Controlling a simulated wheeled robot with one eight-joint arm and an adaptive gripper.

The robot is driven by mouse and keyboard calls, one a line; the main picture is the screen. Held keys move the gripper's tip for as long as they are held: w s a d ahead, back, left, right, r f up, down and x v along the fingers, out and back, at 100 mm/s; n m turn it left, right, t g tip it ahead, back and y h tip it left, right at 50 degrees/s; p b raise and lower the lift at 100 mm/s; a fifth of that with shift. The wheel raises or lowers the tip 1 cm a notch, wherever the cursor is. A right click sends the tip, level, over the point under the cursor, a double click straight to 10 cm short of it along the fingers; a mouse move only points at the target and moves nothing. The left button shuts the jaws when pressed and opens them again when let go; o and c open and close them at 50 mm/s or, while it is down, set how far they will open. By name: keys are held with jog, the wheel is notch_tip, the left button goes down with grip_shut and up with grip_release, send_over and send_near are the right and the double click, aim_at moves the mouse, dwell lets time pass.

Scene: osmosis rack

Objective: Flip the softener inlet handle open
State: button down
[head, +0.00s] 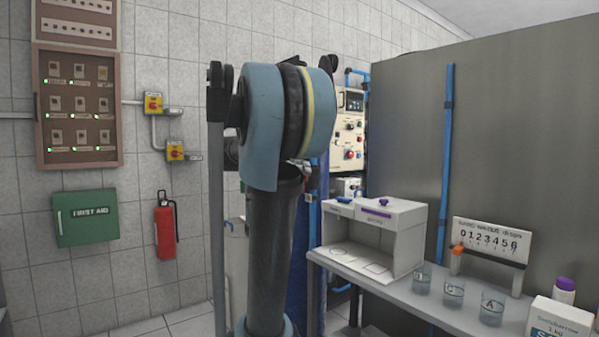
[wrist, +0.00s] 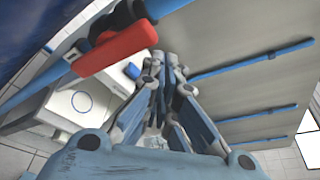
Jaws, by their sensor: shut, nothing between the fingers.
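A thick red lever handle (wrist: 115,48) shows in the upper left of the wrist view, with a black valve body (wrist: 117,16) and a blue pipe (wrist: 38,84) beside it. No label on it is readable. My gripper (wrist: 163,60) is shut and empty, its fingertips just right of the handle's end in the picture. I cannot tell whether they touch it. In the head view my arm stands in front of the rack and hides the handle and my gripper.
A control panel (head: 349,130) shows behind my arm. A bench (head: 400,297) at the right holds a white open box (head: 408,225), several beakers and a drop-count board (head: 491,243). A tall grey panel (head: 500,130) with a blue pipe (head: 447,150) closes the right side.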

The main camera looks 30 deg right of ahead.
jog(key=s+a, duration=0.1)
jog(key=a, duration=0.8)
jog(key=shift+s+a, duration=0.2)
jog(key=shift+s, duration=0.05)
jog(key=shift+f, duration=0.1)
dwell(0.4)
jog(key=s+a+f+m+y, duration=0.1)
jog(key=s+f+m+y, duration=0.1)
jog(key=s+f+m, duration=0.35)
jog(key=s+a+f+m+t+y, duration=0.1)
jog(key=s+a+f+m+y, duration=0.15)
jog(key=f, duration=0.65)
jog(key=s+a+f+m+y, duration=0.1)
jog(key=s+f+m+y, duration=0.25)
jog(key=f, duration=0.35)
jog(key=s+a+f+m+t+y, duration=0.1)
jog(key=s+a+f+m+y, duration=0.2)
jog(key=a+f+m, duration=0.4)
jog(key=s+a+f+m+t+y, duration=0.1)
jog(key=s+a+f+m+y, duration=0.3)
jog(key=a+f+m, duration=0.3)
notch_tip(320, 180, down, 4)
jog(key=shift+f+m, duration=0.1)
jog(key=shift+m, duration=0.55)
